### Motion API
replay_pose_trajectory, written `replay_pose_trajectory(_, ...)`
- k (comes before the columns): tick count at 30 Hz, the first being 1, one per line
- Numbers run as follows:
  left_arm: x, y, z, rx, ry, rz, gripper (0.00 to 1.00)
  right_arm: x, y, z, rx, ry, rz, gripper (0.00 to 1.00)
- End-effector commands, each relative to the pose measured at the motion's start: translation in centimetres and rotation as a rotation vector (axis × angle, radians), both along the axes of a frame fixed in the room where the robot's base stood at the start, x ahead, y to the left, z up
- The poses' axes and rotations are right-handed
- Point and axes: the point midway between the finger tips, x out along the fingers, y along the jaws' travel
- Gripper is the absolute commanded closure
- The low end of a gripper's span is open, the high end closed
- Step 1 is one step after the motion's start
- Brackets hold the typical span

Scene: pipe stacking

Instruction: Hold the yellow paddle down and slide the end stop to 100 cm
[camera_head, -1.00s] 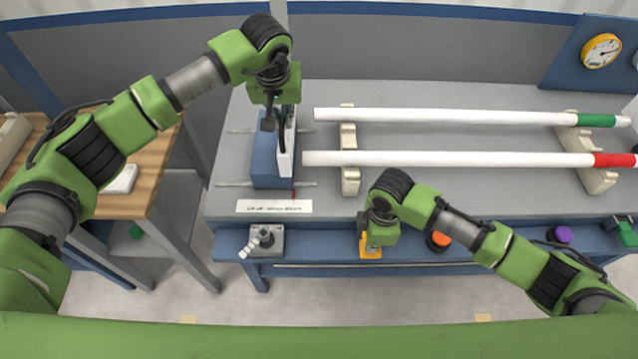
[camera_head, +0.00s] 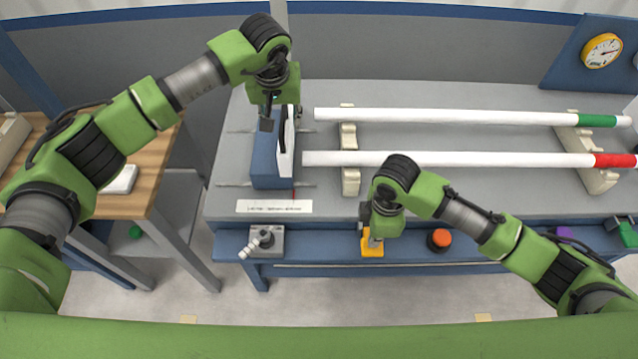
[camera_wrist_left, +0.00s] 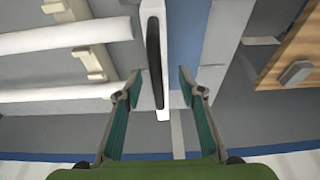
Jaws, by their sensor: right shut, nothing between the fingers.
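The end stop is a blue block (camera_head: 268,172) with a white face plate (camera_head: 285,163) and a black upright handle (camera_head: 283,130), at the left of the bench. In the left wrist view the handle (camera_wrist_left: 153,62) lies between the fingertips, nearer the left one. My left gripper (camera_head: 274,122) is open above the block's far part, with clear gaps beside the handle. The yellow paddle (camera_head: 372,250) is on the bench's front edge. My right gripper (camera_head: 376,240) is shut and empty, pointing down at the paddle's far part; I cannot tell whether it touches.
Two white pipes, one green-ended (camera_head: 440,116) and one red-ended (camera_head: 450,159), lie on cream supports right of the stop. A printed label strip (camera_head: 274,206) and small red pointer (camera_head: 293,194) are in front. A grey lever box (camera_head: 266,242) and orange button (camera_head: 441,237) line the front edge.

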Motion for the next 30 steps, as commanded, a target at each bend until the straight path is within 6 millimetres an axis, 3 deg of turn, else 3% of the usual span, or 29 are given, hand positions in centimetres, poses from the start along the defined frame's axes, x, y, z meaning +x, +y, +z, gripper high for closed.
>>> replay_pose_trajectory(13,0.0,-0.1,0.5,-0.002,-0.003,-0.002,0.64,0.0,0.0,0.0,0.0,0.0,0.0,1.0)
replay_pose_trajectory(30,-1.6,-0.1,5.9,-0.001,-0.003,-0.001,0.64,0.0,0.0,0.0,0.0,0.0,0.0,1.0)
